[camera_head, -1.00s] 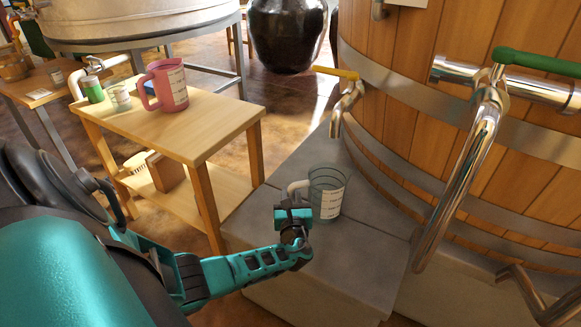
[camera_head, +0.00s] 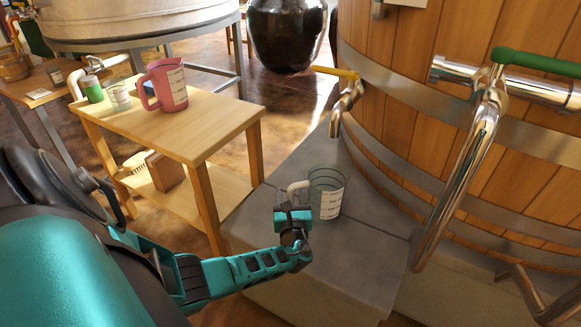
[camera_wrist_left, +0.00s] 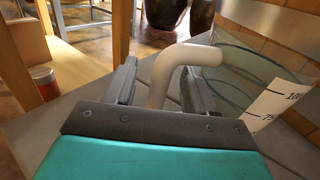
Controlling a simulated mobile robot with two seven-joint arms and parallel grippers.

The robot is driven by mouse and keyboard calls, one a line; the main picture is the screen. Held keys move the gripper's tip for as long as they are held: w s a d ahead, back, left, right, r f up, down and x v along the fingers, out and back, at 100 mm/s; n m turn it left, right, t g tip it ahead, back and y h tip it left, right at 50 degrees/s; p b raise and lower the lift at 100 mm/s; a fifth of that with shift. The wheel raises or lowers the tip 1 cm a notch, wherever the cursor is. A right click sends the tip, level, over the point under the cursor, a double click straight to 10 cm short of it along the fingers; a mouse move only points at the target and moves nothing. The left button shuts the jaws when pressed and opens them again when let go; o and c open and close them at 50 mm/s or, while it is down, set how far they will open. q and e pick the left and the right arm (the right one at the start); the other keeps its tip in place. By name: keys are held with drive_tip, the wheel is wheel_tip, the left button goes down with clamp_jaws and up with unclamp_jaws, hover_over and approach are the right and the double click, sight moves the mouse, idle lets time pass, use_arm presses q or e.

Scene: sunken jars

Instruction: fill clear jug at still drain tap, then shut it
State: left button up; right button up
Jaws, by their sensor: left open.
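The clear jug (camera_head: 327,192), with a white scale label and a pale handle (camera_head: 298,187), stands upright on the grey stone step below the wooden still. My left gripper (camera_head: 293,213) is at its handle side. In the left wrist view the open fingers (camera_wrist_left: 160,85) stand on either side of the handle (camera_wrist_left: 172,72), with space visible around it; the jug wall (camera_wrist_left: 245,75) is to the right. The tap with the yellow lever (camera_head: 336,73) has its spout (camera_head: 338,118) above and a little behind the jug. No stream shows. My right gripper is out of view.
A larger steel pipe tap with a green lever (camera_head: 530,62) hangs to the right of the jug. A wooden side table (camera_head: 215,125) at left holds a pink jug (camera_head: 167,86) and small jars. The grey step (camera_head: 375,235) has bare room around the jug.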

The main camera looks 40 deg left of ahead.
use_arm(q)
drive_tip(key=p+v, duration=0.3)
drive_tip(key=v, duration=0.9)
drive_tip(key=shift+d, duration=0.2)
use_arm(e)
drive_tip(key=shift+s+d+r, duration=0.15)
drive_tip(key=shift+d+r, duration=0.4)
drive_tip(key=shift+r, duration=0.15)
use_arm(q)
drive_tip(key=shift+s, duration=0.2)
drive_tip(key=shift+c, duration=0.3)
